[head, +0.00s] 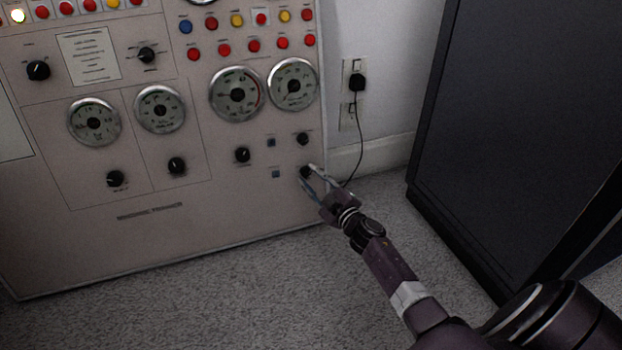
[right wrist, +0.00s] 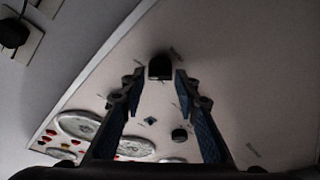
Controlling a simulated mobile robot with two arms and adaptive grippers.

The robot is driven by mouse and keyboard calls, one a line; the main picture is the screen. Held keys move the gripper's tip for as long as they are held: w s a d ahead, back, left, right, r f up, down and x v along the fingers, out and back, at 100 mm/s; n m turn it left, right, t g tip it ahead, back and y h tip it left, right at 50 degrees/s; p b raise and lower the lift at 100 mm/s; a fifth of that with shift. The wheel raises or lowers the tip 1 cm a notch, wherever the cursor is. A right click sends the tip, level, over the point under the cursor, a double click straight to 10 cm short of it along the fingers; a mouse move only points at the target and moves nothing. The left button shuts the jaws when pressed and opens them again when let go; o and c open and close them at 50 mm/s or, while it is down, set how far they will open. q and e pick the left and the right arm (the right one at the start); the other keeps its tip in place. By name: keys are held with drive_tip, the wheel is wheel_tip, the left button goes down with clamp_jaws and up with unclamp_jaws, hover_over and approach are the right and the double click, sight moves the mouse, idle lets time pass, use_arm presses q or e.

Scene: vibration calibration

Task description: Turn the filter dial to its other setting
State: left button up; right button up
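A grey control panel (head: 150,235) carries several small black dials; their labels are too small to read, so I cannot tell by text which is the filter dial. My right gripper (head: 311,178) is at the lowest right black dial (head: 305,172), near the panel's right edge. In the right wrist view that dial (right wrist: 160,68) sits between the tips of the right gripper (right wrist: 159,78). The fingers are apart, one on each side, with small gaps showing. The dial's pointer mark cannot be made out. My left gripper is not in view.
Another black dial (head: 302,139) is just above, and one (head: 242,155) is to the left. Two small blue-grey squares lie between. A wall outlet (head: 352,90) with a plug and hanging cord is right of the panel. A dark cabinet (head: 500,130) stands further right. Carpet is clear below.

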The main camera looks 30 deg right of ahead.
clamp_jaws()
